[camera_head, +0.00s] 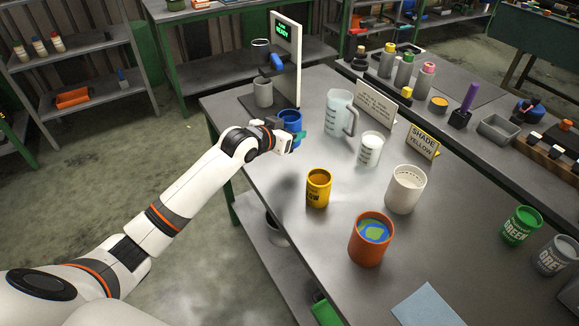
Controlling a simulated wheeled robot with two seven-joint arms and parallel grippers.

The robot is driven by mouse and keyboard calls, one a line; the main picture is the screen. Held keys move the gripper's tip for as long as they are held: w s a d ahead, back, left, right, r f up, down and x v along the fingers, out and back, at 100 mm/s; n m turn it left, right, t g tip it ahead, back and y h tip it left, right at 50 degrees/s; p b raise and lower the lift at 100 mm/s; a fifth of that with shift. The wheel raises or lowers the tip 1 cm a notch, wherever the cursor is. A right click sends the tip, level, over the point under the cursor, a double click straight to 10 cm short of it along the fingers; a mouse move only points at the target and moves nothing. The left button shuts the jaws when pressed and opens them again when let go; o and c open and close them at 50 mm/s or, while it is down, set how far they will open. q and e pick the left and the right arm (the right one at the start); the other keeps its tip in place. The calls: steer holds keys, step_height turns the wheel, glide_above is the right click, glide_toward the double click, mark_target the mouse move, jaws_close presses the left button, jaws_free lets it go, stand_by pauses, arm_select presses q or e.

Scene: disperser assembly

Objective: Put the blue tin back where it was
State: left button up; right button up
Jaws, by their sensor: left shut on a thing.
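The blue tin (290,117) is at the far left part of the grey table, in front of the machine with the green-lit display. My left gripper (291,138) reaches it from the left and is shut on it. The gripper hides the tin's lower part, so I cannot tell whether its base touches the table. My right gripper is not in view.
A grey cup (263,93) sits at the dispenser (287,55) behind the tin. The yellow tin (318,188), orange tin (370,243) and white cup (405,191) are nearer.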

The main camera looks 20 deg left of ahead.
mark_target(289, 166)
arm_select(q)
step_height(289, 166, down, 9)
steer(key=shift+r, duration=0.1)
stand_by(0.3)
steer(key=shift+f, duration=0.2)
steer(key=o, duration=1.1)
steer(key=shift+o, duration=0.2)
steer(key=shift+r, duration=0.25)
steer(key=shift+s, duration=0.3)
steer(key=v, duration=1.1)
steer(key=shift+s+a+r, duration=0.1)
steer(key=shift+s, duration=0.15)
